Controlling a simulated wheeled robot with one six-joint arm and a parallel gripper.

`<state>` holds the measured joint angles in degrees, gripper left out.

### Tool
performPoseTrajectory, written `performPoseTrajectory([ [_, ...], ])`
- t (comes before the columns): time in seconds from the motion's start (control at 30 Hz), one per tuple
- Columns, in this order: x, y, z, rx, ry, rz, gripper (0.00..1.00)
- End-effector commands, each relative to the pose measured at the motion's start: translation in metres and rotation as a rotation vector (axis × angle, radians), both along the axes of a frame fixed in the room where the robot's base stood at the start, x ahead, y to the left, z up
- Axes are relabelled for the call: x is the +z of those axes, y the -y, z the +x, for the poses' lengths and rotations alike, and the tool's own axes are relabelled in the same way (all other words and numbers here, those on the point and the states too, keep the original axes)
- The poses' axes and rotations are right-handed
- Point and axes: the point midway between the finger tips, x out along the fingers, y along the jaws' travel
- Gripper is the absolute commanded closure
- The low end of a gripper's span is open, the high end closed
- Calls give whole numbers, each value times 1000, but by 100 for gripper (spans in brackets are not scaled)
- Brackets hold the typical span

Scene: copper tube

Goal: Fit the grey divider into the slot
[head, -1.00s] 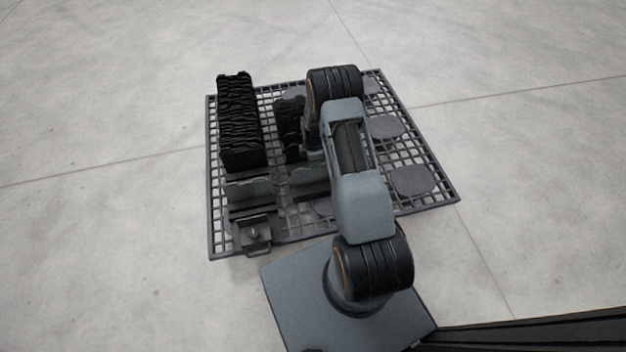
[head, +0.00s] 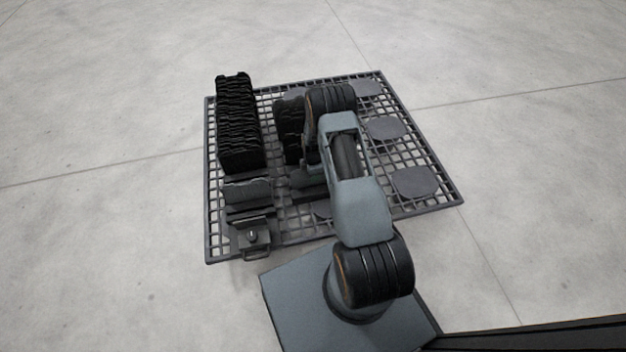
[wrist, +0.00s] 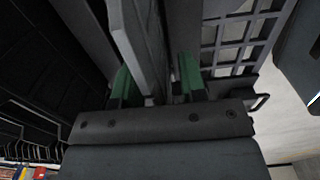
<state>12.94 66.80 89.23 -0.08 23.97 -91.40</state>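A grey divider (wrist: 140,45) stands on edge between the two green-tipped fingers of my gripper (wrist: 155,85) in the wrist view. The fingers are spread, with a gap between the plate and the right fingertip, so my gripper looks open around it. In the head view my arm partly hides this grey plate (head: 306,180), in the middle row of the grid base. Another grey plate (head: 247,190) stands in the left row, in front of the black stack. The slot itself cannot be made out.
A tall stack of black dividers (head: 238,125) fills the left row, with a shorter black stack (head: 288,130) beside my arm. A small block with a handle (head: 252,236) sits at the front left of the grid base (head: 215,215). Flat pads (head: 413,183) lie on the right.

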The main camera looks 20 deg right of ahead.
Motion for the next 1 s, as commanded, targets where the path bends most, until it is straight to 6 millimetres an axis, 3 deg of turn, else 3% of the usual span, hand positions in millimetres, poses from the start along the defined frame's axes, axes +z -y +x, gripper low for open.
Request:
performPoseTrajectory([
  [0.07, 1, 0, 0, 0, 0, 0, 62],
  [0.47, 1, 0, 0, 0, 0, 0, 100],
  [1.0, 6, 0, 0, 0, 1, 0, 100],
])
